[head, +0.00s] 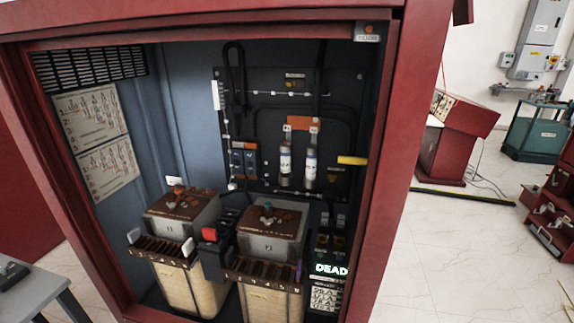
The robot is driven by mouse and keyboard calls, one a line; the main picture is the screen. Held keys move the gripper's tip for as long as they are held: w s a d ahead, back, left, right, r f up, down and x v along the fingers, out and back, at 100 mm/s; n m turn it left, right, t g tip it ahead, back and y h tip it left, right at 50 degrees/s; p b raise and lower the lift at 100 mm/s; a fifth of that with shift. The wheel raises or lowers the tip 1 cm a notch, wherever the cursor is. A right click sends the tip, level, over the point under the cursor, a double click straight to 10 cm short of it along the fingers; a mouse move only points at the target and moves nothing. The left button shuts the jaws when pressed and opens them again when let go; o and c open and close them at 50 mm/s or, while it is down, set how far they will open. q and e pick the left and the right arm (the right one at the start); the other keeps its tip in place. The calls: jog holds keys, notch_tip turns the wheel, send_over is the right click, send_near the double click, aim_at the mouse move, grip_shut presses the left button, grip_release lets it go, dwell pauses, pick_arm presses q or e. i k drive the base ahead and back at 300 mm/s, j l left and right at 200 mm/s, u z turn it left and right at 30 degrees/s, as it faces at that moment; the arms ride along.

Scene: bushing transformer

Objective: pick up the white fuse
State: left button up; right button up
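The left white fuse (285,161) and the right white fuse (310,164) stand side by side on the dark back panel (345,100). An orange piece sits just above them. Their printing is too small to read. I cannot tell which white piece is the task's fuse. Neither of my grippers is in view.
Two transformer blocks (272,244) (182,212) with terminal strips fill the cabinet's lower front. A yellow handle (352,160) projects at the panel's right. A lit "DEAD" sign (331,268) is at lower right. A grey table (38,295) stands at lower left. Tiled floor (440,260) is open at right.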

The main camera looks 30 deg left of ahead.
aim_at(285, 147)
jog(key=j+u, duration=0.25)
jog(key=j, duration=0.15)
jog(key=i+j+u, duration=0.25)
jog(key=j, duration=0.15)
jog(key=j+u, duration=0.25)
jog(key=i+j+u, duration=0.25)
jog(key=j, duration=0.2)
